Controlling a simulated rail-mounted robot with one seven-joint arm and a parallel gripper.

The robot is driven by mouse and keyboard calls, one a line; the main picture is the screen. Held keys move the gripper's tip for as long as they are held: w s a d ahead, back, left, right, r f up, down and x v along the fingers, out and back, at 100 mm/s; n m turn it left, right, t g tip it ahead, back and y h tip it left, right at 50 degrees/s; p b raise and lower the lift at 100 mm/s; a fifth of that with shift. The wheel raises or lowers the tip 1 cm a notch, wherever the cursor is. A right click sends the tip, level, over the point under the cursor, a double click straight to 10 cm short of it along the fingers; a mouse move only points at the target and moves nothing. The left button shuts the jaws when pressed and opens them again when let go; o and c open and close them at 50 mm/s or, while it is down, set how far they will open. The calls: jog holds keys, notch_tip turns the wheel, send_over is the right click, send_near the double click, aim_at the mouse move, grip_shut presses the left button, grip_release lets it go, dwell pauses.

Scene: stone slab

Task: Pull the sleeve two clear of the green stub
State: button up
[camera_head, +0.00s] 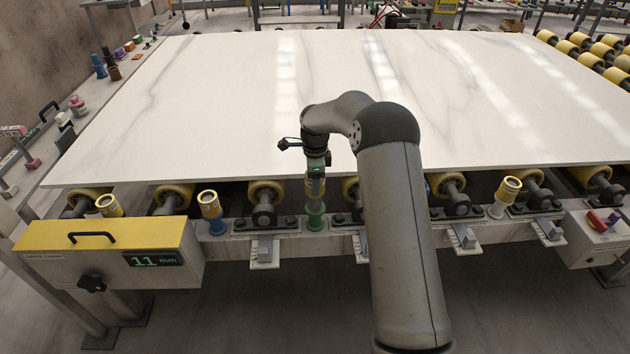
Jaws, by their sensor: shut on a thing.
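The green stub (315,219) stands upright on the front rail below the slab's near edge. A yellowish sleeve, sleeve two (315,190), is upright directly above it, in line with it. I cannot tell whether its lower end still surrounds the stub's top. My gripper (316,175) points straight down and is shut on this sleeve near its upper end. The gripper partly hides the sleeve's top.
Yellow sleeves sit on a blue stub (217,227) to the left and a pale stub (496,210) to the right. Another sleeve (108,206) is behind the yellow-topped gauge box (105,262). The white slab (220,110) overhangs rollers close behind my gripper.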

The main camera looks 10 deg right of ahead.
notch_tip(320, 180, up, 6)
jog(key=p, duration=0.3)
dwell(0.6)
dwell(0.3)
